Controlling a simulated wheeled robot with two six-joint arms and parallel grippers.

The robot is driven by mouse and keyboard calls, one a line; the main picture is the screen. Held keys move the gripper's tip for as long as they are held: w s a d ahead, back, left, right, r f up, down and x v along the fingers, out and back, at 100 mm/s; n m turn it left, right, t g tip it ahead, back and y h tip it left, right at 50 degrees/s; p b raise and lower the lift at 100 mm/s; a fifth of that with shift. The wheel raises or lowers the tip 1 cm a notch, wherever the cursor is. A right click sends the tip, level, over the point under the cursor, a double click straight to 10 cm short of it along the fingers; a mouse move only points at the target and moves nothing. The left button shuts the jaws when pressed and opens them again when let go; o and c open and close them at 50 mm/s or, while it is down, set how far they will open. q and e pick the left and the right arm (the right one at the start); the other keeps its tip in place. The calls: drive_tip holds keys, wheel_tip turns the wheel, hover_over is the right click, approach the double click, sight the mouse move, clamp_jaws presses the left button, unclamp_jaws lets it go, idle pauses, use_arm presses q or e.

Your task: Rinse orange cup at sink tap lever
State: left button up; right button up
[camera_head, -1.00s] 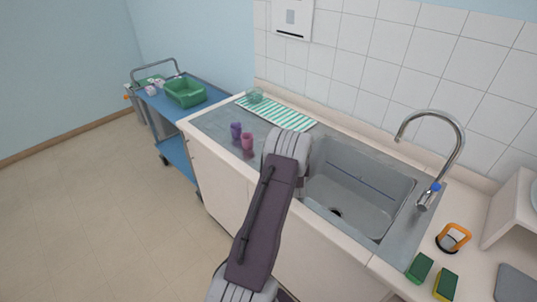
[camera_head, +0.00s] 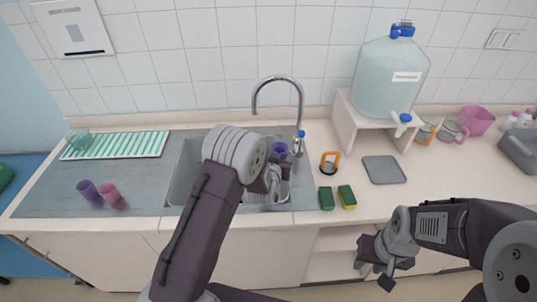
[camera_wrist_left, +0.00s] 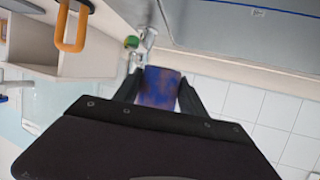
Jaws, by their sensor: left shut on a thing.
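My left gripper (camera_head: 276,165) is over the sink (camera_head: 190,165), shut on a purple-blue cup (camera_head: 280,149). In the left wrist view the cup (camera_wrist_left: 160,87) sits between the two dark fingers (camera_wrist_left: 158,92). The cup is just left of the tap (camera_head: 299,100), near its blue-marked lever (camera_head: 301,134); I cannot tell whether they touch. I see no plainly orange cup. An orange-handled item (camera_head: 331,158) stands on the counter right of the sink. My right gripper (camera_head: 384,274) hangs in front of the lower cabinet; its jaws are unclear.
A purple cup (camera_head: 87,190) and a pink cup (camera_head: 109,192) stand on the drainboard, left. Two sponges (camera_head: 326,198) (camera_head: 347,196) lie near the front edge beside a grey mat (camera_head: 384,170). A water jug (camera_head: 391,75) stands on a white stand (camera_head: 347,115).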

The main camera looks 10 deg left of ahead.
use_arm(q)
drive_tip(key=shift+w+a, duration=0.15)
drive_tip(key=shift+a, duration=0.2)
drive_tip(key=w+a+f+b, duration=0.2)
drive_tip(key=w+a+b, duration=0.1)
drive_tip(key=w+a, duration=0.6)
drive_tip(key=shift+w+f+b, duration=0.4)
drive_tip(key=shift+w, duration=0.25)
